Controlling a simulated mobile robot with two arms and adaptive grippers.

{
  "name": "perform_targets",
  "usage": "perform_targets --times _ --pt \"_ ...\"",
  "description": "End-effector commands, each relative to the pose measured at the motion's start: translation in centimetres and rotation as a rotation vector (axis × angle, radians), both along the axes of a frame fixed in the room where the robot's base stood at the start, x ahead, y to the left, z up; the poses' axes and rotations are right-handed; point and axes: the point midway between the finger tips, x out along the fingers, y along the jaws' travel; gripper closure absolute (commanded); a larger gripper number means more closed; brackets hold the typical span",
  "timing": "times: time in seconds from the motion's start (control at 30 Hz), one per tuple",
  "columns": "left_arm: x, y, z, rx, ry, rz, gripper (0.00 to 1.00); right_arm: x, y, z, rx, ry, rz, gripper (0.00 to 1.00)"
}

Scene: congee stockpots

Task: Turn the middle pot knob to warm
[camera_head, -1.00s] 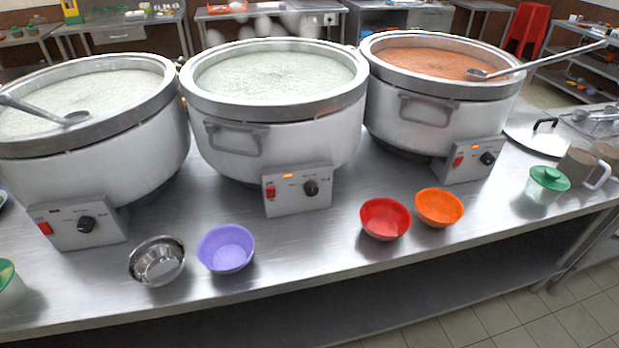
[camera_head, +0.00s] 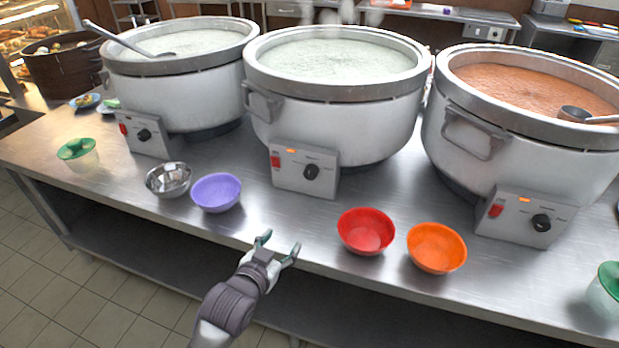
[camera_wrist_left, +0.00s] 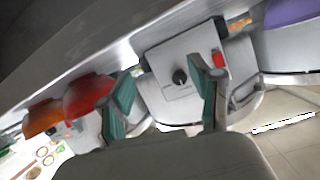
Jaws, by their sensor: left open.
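The middle pot (camera_head: 335,100) is a large steel pot of pale congee with steam above it. Its control box (camera_head: 304,170) carries a black knob (camera_head: 311,172), a red switch and a lit orange light. My left gripper (camera_head: 278,244) is open and empty at the table's front edge, below and in front of the box, apart from the knob. In the left wrist view the knob (camera_wrist_left: 180,77) shows beyond and between the open fingers (camera_wrist_left: 165,100). My right gripper is not in view.
A purple bowl (camera_head: 217,192) and a steel bowl (camera_head: 168,180) stand left of the box. A red bowl (camera_head: 366,231) and an orange bowl (camera_head: 436,247) stand to its right. Pots stand on both sides (camera_head: 180,85) (camera_head: 520,120). The steel table (camera_head: 262,217) is clear before the box.

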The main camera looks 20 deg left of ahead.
Motion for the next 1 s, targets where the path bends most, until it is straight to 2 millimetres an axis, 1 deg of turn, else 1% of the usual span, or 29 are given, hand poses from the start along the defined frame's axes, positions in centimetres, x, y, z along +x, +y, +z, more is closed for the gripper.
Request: perform_targets --times 0.03,0.2,0.37,0.47,0.57,0.67,0.9,1.0 --pt "0.9 0.1 0.6 0.002 -0.045 -0.003 0.37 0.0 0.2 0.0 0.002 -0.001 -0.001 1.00" --pt "3.4 0.1 3.0 0.005 -0.199 -0.016 0.37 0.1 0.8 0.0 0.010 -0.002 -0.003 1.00" --pt "4.8 0.1 4.8 0.007 -0.302 -0.025 0.37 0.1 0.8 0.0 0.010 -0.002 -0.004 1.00" --pt "5.6 0.0 5.1 0.007 -0.322 -0.027 0.37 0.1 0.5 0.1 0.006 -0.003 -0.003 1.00" --pt "6.9 -0.1 5.2 0.007 -0.324 -0.028 0.37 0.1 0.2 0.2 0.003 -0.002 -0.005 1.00" --pt "8.8 -0.2 5.2 0.007 -0.322 -0.027 0.37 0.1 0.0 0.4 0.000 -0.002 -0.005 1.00" --pt "14.0 -0.7 5.2 0.007 -0.321 -0.027 0.37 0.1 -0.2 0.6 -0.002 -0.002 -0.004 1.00" --pt "15.8 -0.8 5.1 0.007 -0.320 -0.028 0.37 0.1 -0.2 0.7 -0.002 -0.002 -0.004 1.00"
